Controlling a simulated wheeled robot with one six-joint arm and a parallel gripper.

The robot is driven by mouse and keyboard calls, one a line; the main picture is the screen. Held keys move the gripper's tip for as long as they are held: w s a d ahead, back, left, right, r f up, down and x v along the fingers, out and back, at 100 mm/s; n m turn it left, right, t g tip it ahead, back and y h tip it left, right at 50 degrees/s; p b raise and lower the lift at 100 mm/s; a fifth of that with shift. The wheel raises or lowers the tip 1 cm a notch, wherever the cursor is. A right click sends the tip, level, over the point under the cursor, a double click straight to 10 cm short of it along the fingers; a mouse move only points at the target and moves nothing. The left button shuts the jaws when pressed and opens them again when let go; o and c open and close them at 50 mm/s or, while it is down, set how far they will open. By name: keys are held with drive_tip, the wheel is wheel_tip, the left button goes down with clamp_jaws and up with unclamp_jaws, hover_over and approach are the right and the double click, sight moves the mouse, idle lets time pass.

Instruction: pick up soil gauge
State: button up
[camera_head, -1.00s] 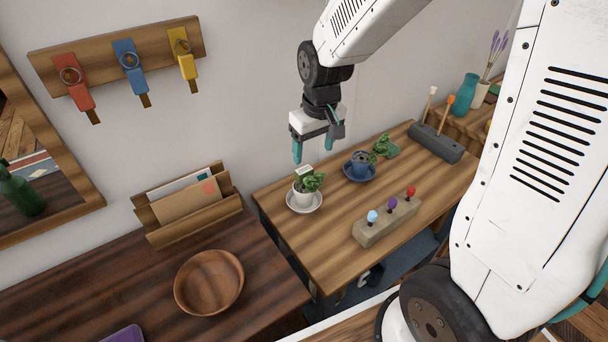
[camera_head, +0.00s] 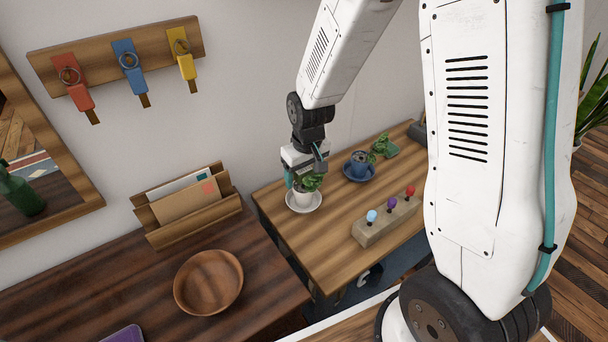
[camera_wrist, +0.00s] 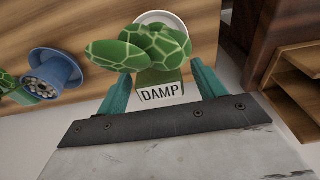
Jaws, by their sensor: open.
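The soil gauge (camera_wrist: 162,94) shows in the wrist view as a green block with a white label reading "DAMP". It stands at the white pot (camera_head: 302,199) with the green-leaved plant (camera_head: 308,183), which sits on a white saucer (camera_head: 317,206). My gripper (camera_head: 305,173) is directly over this pot, with its teal fingers low around the plant's top. In the wrist view my gripper (camera_wrist: 161,82) is open, one finger on each side of the gauge. Contact cannot be told. In the head view the gripper hides the gauge.
A blue pot (camera_head: 359,166) on a blue saucer and a small green plant (camera_head: 381,146) stand to the right. A letter rack (camera_head: 190,208) and wooden bowl (camera_head: 208,282) are on the left.

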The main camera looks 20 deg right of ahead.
drive_tip(key=c, duration=1.1)
drive_tip(key=shift+c, duration=0.2)
wheel_tip(320, 180, up, 16)
idle(0.5)
